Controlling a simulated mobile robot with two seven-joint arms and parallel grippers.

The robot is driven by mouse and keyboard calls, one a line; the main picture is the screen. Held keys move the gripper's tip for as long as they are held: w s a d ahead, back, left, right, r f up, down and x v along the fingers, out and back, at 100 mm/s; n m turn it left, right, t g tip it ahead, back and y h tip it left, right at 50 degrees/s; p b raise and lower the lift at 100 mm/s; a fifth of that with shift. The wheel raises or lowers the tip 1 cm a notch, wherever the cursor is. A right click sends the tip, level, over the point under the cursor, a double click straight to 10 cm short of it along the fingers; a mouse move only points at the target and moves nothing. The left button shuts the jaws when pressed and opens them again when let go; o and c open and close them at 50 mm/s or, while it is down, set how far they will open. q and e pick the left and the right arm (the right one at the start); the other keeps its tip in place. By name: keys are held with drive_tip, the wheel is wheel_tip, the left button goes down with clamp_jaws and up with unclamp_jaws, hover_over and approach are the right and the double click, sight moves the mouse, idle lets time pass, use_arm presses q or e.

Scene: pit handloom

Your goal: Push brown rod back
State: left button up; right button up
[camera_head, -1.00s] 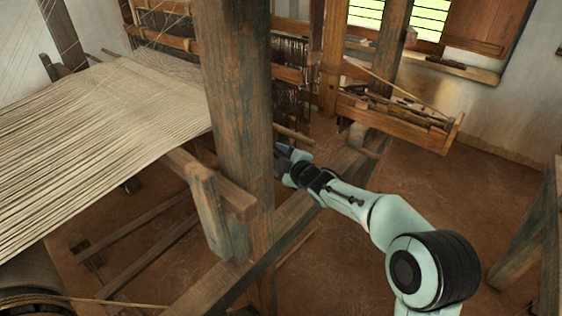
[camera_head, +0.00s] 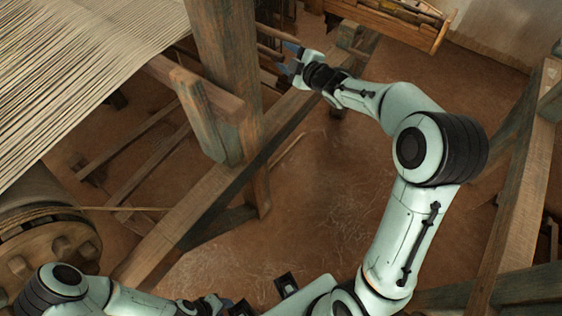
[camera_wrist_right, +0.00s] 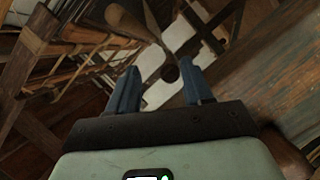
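A brown rod (camera_head: 275,33) sticks out to the right from behind the thick wooden post in the head view, beside my right gripper. In the right wrist view, the round brown end of a rod (camera_wrist_right: 169,73) shows between the fingers, beyond their tips. I cannot tell if it is the same rod or if anything touches it. My right gripper (camera_head: 288,60) is open, its two blue-grey fingers (camera_wrist_right: 160,80) wide apart with nothing held. My left gripper (camera_head: 215,305) is low at the bottom edge, partly cut off, and its fingers are unclear.
The thick wooden post (camera_head: 225,60) stands left of my right gripper. A long floor beam (camera_head: 180,225) runs diagonally below it. Stretched warp threads (camera_head: 80,70) fill the upper left. A wooden tray (camera_head: 390,22) is at the top. The floor (camera_head: 310,200) is open in the middle.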

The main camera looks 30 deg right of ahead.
drive_tip(key=v, duration=0.6)
drive_tip(key=s+a+f+m+g, duration=0.2)
drive_tip(key=a+f, duration=0.1)
drive_tip(key=f, duration=0.7)
drive_tip(key=s+a+f+m+g, duration=0.2)
drive_tip(key=a+f+m, duration=0.1)
drive_tip(key=f, duration=0.7)
drive_tip(key=s+a+f+m+g+y, duration=0.1)
drive_tip(key=s+a+f+m+g, duration=0.1)
drive_tip(key=f, duration=0.8)
drive_tip(key=shift+a+f+m+g, duration=0.2)
drive_tip(key=shift+a+m+g, duration=0.45)
drive_tip(key=shift+a, duration=0.35)
